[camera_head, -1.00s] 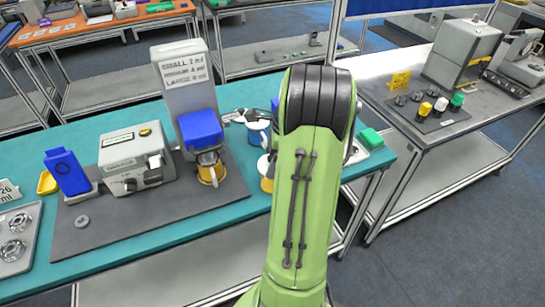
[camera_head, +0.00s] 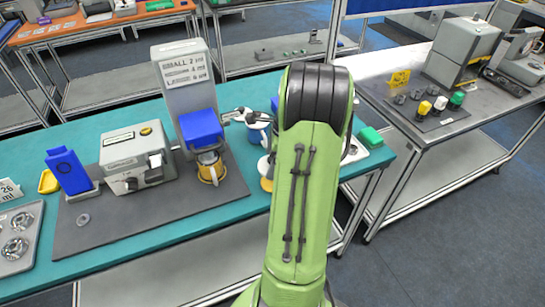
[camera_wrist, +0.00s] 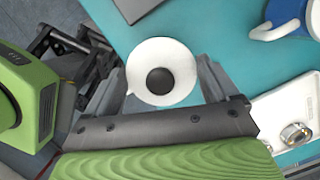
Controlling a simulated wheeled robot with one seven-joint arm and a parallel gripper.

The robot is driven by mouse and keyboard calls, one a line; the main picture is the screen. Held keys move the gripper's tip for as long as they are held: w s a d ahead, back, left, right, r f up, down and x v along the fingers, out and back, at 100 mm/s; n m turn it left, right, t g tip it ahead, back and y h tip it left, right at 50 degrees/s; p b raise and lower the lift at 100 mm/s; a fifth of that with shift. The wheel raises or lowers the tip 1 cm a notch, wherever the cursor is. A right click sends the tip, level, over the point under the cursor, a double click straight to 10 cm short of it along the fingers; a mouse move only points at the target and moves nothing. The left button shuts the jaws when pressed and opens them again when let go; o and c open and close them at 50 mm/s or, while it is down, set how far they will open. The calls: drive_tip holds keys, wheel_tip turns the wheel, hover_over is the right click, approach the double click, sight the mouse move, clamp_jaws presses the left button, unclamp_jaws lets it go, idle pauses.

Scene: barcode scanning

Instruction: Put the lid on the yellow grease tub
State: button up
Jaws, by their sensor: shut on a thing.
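A white round lid (camera_wrist: 180,72) with a dark central knob is between the fingers of my gripper (camera_wrist: 162,80) in the wrist view. The gripper is shut on it. What lies under the lid is hidden in the wrist view.
The dispenser (camera_head: 184,75) and a grey printer-like machine (camera_head: 135,162) stand on the dark mat (camera_head: 150,222). A pale tray with metal parts (camera_wrist: 285,118) lies at right. The teal bench (camera_head: 125,267) is clear in front.

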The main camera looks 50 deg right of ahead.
idle(0.4)
drive_tip(key=o, duration=0.8)
drive_tip(key=shift+f, duration=0.1)
wheel_tip(320, 180, up, 6)
drive_tip(key=p, duration=0.7)
drive_tip(key=shift+a, duration=0.1)
